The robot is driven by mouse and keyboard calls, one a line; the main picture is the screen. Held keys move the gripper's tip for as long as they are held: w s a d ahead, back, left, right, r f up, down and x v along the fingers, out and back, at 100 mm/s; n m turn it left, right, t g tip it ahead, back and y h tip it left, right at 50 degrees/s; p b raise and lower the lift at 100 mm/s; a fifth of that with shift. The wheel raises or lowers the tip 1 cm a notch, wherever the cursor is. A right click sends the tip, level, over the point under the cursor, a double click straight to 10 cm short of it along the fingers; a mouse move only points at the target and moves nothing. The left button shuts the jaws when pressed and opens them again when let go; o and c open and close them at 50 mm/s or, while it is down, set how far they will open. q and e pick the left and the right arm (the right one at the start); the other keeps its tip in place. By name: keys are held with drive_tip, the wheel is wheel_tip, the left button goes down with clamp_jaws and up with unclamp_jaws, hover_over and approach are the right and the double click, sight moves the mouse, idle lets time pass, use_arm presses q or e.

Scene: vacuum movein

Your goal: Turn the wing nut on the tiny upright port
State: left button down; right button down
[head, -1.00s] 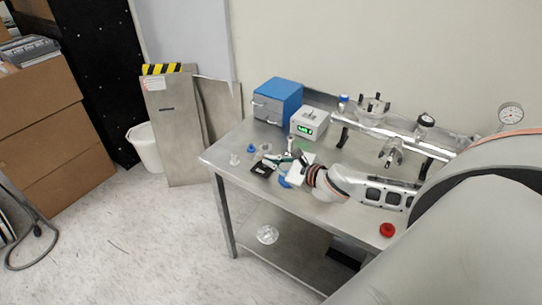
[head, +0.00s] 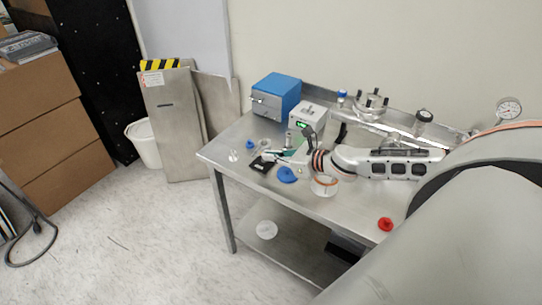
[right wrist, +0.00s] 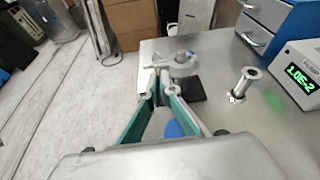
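In the right wrist view a grey clamp with a wing nut (right wrist: 180,62) sits around a small upright port over a black block (right wrist: 193,90). The black block also shows in the head view (head: 262,165). My right gripper (right wrist: 160,88) has its green fingers angled inward, tips close together at the near left side of the clamp. In the head view my right gripper (head: 274,156) is low beside the black block. Whether the fingertips touch the wing cannot be told. My left gripper is in neither view.
A bare upright metal flange (right wrist: 243,84) stands right of the clamp. A gauge box with a green display (right wrist: 302,75) and a blue box (head: 276,96) stand behind. A blue disc (head: 287,175), an orange-rimmed ring (head: 324,186) and a red cap (head: 385,224) lie on the table.

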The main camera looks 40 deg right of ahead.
drive_tip(key=c, duration=2.2)
unclamp_jaws()
drive_tip(key=shift+o, duration=0.2)
drive_tip(key=shift+v, duration=2.2)
drive_tip(key=v, duration=0.7)
drive_tip(key=shift+s, duration=0.25)
drive_tip(key=shift+d+r, duration=0.1)
